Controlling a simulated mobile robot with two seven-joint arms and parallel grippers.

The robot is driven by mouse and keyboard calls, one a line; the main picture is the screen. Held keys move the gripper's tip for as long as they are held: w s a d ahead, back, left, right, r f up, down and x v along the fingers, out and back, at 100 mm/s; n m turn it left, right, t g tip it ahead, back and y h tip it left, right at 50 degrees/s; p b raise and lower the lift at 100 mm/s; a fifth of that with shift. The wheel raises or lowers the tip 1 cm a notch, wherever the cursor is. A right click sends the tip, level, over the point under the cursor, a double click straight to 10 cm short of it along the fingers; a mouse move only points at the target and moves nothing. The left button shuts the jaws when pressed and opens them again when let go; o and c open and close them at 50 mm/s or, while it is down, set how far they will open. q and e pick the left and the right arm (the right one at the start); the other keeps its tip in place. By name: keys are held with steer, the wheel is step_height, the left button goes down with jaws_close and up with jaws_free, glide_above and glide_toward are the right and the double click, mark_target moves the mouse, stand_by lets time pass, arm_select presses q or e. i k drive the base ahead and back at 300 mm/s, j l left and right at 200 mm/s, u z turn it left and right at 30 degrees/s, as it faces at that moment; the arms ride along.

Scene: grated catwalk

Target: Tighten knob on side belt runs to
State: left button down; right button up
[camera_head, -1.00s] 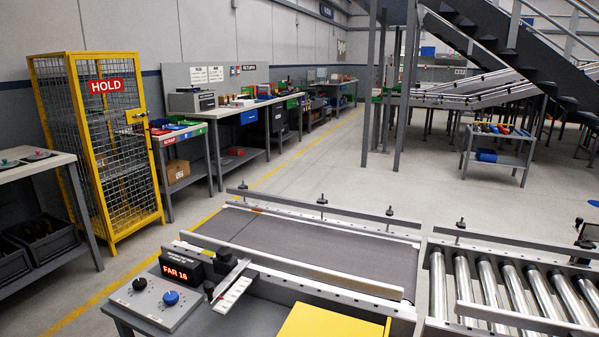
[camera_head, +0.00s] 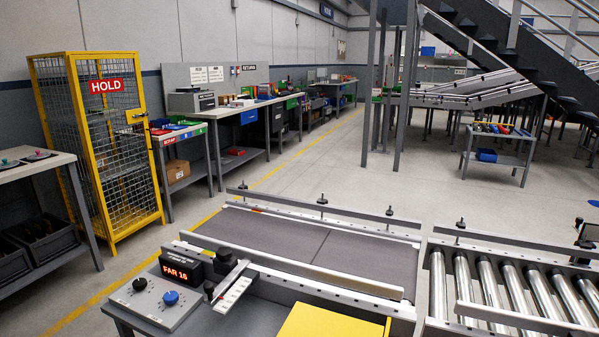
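The grey belt (camera_head: 290,238) of a short conveyor lies in front of me, with a dark seam across it. Black knobs stand on its far rail: a left one (camera_head: 242,187), a middle one (camera_head: 322,200) and a right one (camera_head: 389,212). At the near left, a grey control panel (camera_head: 178,318) carries a black knob (camera_head: 139,284) and a blue knob (camera_head: 170,298). A black display (camera_head: 181,270) behind them shows red text that looks like "FAR 16". A white marked strip (camera_head: 232,293) sits beside it. Neither gripper is in view.
A roller conveyor (camera_head: 505,285) stands right of the belt, with another knob (camera_head: 460,224) on its far rail. A yellow panel (camera_head: 330,322) is at the bottom. A yellow HOLD cage (camera_head: 108,150) and benches line the left. Open floor lies beyond the conveyor.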

mark_target(171, 297)
steer(key=k+u, duration=0.1)
steer(key=u, duration=0.3)
steer(key=k+u, duration=0.1)
steer(key=u, duration=0.25)
